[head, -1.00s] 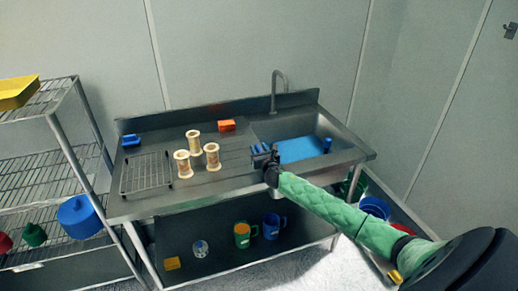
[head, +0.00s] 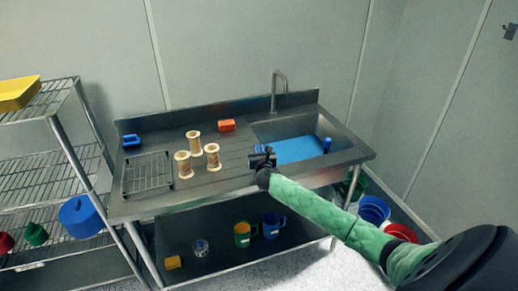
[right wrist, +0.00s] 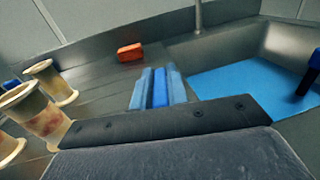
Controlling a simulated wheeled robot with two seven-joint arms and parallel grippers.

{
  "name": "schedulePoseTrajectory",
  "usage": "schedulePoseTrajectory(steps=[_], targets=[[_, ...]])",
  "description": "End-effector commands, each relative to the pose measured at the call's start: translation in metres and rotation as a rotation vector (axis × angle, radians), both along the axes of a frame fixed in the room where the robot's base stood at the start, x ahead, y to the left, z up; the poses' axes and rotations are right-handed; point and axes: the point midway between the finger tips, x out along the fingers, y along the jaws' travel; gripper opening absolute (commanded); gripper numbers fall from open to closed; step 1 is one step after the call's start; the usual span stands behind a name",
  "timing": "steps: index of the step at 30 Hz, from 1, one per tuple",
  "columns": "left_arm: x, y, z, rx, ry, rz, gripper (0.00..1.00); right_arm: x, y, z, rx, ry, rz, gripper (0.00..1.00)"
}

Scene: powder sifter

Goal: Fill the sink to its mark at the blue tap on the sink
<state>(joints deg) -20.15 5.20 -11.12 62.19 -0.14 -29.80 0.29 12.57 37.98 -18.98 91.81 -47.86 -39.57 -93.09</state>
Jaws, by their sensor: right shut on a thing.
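The steel sink (head: 262,128) is set in the right part of the counter, with flat blue water (head: 298,150) in its basin. A curved grey spout (head: 277,84) rises behind it. My right gripper (head: 262,155) is at the basin's left front edge, shut on a small blue tap handle, which shows between the fingers in the right wrist view (right wrist: 159,88). A dark blue upright post (head: 327,145) stands at the basin's right side; it also shows in the right wrist view (right wrist: 310,75). I cannot make out a fill mark. My left gripper is out of view.
Several cream spools (head: 195,142), an orange block (head: 227,125), a blue item (head: 132,140) and a wire rack (head: 147,172) are on the counter's left. Mugs (head: 243,233) stand on the shelf below. Tubs (head: 373,210) stand at the right, a wire shelf (head: 40,165) at the left.

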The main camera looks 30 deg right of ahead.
Motion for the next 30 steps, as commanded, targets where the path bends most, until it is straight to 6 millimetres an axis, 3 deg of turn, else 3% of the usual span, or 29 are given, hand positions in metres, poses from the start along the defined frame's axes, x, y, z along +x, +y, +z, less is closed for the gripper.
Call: schedulePoseTrajectory(steps=[15, 30], targets=[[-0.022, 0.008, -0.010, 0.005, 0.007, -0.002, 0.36, 0.000, 0.000, 0.000, 0.001, 0.001, -0.324, 0.00], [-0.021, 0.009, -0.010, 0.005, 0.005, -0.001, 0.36, 0.000, 0.000, 0.000, -0.001, 0.000, -0.392, 0.00]])
